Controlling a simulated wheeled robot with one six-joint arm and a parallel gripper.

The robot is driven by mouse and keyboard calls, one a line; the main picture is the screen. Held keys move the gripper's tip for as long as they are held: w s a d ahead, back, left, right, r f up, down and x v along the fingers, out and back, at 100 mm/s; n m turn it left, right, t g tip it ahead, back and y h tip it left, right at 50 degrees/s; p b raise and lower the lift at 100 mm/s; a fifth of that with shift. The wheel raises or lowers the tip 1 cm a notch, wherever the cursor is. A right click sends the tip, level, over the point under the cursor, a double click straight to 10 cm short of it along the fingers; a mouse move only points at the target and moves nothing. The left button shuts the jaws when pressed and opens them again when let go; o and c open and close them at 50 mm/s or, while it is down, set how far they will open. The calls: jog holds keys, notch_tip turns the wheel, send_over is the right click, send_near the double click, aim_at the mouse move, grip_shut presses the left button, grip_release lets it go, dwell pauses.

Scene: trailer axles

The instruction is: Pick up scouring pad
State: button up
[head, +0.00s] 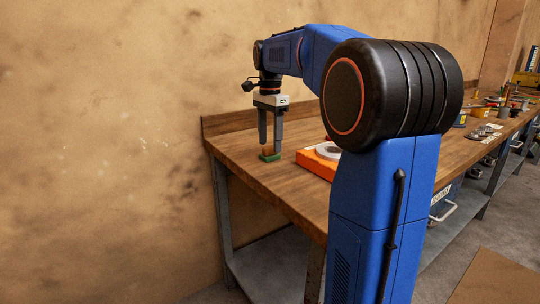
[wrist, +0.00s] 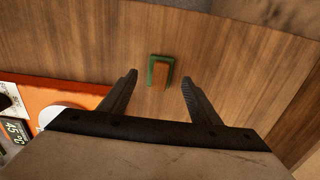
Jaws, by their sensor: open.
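The scouring pad, a small block with a green base and an orange-brown top, lies on the wooden workbench (head: 240,163) near its left end. In the head view the pad (head: 269,157) shows at my gripper's fingertips. In the wrist view the pad (wrist: 160,72) lies between and slightly beyond the fingertips, with bare wood around it. My gripper (head: 270,150) points down, its fingers apart and empty. In the wrist view my gripper (wrist: 159,82) has one finger on each side of the pad's line. I cannot tell whether a finger touches it.
An orange box or tray (head: 316,164) with a pale round item on top stands right of the pad. It also shows at the left of the wrist view (wrist: 50,97). Several tools and containers lie farther along the bench. A wall stands behind the bench's left end.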

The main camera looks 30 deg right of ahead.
aim_at(271, 147)
jog(key=shift+d+f, duration=0.15)
jog(key=shift+f, duration=1.6)
jog(key=c, duration=1.2)
jog(key=shift+o, duration=0.2)
notch_tip(271, 147, up, 10)
jog(key=shift+r, duration=0.1)
jog(key=shift+o, duration=0.7)
jog(key=shift+d, duration=0.1)
